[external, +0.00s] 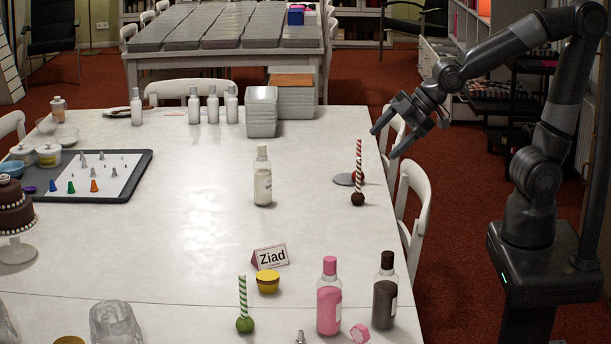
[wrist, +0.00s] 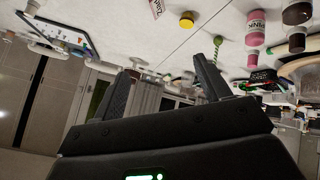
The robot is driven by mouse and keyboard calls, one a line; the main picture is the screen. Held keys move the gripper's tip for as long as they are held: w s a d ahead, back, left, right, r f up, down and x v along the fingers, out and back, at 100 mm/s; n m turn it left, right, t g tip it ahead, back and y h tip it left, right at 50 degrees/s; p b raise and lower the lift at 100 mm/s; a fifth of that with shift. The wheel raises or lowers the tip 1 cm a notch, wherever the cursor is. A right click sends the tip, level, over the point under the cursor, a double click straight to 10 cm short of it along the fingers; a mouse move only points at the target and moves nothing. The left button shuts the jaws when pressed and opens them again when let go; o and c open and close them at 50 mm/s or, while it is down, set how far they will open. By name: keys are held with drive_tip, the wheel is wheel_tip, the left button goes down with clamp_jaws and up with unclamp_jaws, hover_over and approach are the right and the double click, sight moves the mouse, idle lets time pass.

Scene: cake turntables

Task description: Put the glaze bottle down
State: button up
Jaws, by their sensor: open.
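My gripper (external: 385,143) is open and empty, in the air beside the table's right edge. In the wrist view its two fingers (wrist: 163,68) are spread with nothing between them. Three glaze-like bottles stand upright on the white table (external: 330,235), apart from my gripper. A white bottle (external: 263,178) is near the middle, a pink bottle (external: 329,298) and a dark brown bottle (external: 385,292) at the front right. The pink (wrist: 255,28) and brown (wrist: 297,12) bottles also show, tilted, in the wrist view. I cannot tell which is the task's glaze bottle.
A name card (external: 270,257), a yellow cup (external: 268,281) and a green stick (external: 244,312) are nearer the front.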

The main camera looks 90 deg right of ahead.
drive_tip(key=s+r+m+g, duration=0.2)
drive_tip(key=s+m, duration=0.5)
drive_tip(key=s, duration=0.7)
drive_tip(key=shift+s+r+g, duration=0.35)
drive_tip(key=shift+r+g, duration=0.05)
drive_tip(key=shift+r, duration=0.05)
drive_tip(key=shift+d, duration=0.1)
